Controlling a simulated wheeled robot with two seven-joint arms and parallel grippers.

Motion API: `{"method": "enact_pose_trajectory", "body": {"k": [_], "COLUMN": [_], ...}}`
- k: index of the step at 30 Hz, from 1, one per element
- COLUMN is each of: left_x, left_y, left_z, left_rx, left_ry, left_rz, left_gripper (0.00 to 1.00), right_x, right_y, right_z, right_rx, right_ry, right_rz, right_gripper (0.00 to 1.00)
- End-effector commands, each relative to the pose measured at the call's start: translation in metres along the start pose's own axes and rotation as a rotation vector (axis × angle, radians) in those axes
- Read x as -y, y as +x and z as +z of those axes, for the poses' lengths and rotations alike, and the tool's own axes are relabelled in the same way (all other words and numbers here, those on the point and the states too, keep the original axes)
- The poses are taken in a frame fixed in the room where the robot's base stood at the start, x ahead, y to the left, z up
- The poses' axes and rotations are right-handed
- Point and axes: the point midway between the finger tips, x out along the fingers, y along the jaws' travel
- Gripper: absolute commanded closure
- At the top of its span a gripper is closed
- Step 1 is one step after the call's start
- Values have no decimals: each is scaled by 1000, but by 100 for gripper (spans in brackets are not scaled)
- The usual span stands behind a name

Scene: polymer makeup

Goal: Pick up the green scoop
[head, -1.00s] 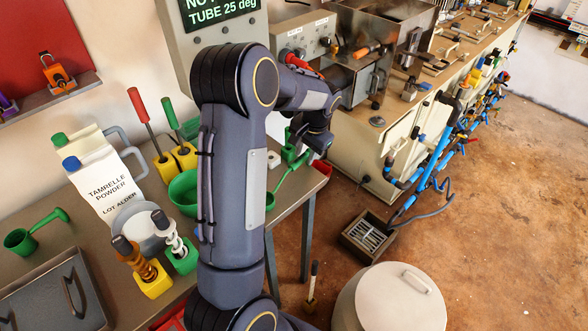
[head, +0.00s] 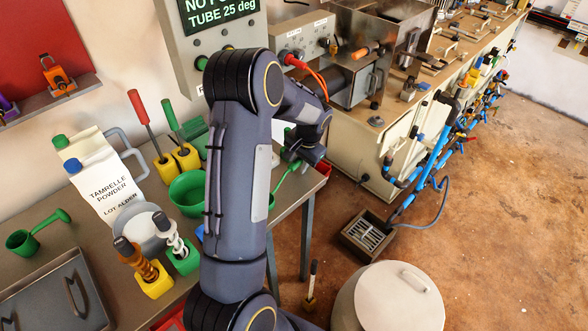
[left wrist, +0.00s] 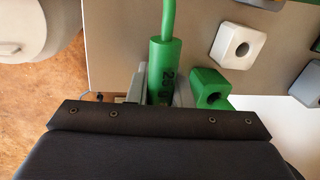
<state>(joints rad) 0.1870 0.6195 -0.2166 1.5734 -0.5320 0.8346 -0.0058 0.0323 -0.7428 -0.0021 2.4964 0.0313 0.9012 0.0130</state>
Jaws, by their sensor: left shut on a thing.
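My left gripper (head: 298,153) is at the table's far right end, partly hidden by my own arm. In the left wrist view it is shut on the thick handle of a green scoop (left wrist: 165,70), with a finger on each side. Dark marks, partly hidden, show on the handle. In the head view the scoop's thin stem (head: 286,181) slants down left to its cup, mostly behind my arm. Another green scoop (head: 36,233) lies at the table's left. My right gripper is not in view.
A green block with a hole (left wrist: 210,87) stands right beside the held handle, and a white block (left wrist: 238,46) is farther off. A green bowl (head: 187,194) and white jug (head: 104,183) stand on the table. A lidded drum (head: 390,300) stands on the floor.

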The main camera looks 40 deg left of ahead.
Motion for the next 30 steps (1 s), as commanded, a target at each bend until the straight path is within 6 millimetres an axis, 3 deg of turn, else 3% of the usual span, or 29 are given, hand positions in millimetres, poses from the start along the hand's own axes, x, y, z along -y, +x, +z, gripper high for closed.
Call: {"method": "enact_pose_trajectory", "body": {"k": [8,13,22,30], "left_x": [2,6,-24,-63], "left_y": [-9,-32,-101,-133], "left_z": [-1,-1,-37,-75], "left_rx": [-3,-5,-7,-2], "left_ry": [-1,-2,3,2], "left_rz": [-1,0,1,0], "left_gripper": [100,100,100,100], "right_x": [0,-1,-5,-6], "right_y": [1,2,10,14], "right_z": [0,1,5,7], "right_rx": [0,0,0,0], "right_ry": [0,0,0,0], "right_rz": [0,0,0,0], "right_gripper": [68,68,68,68]}}
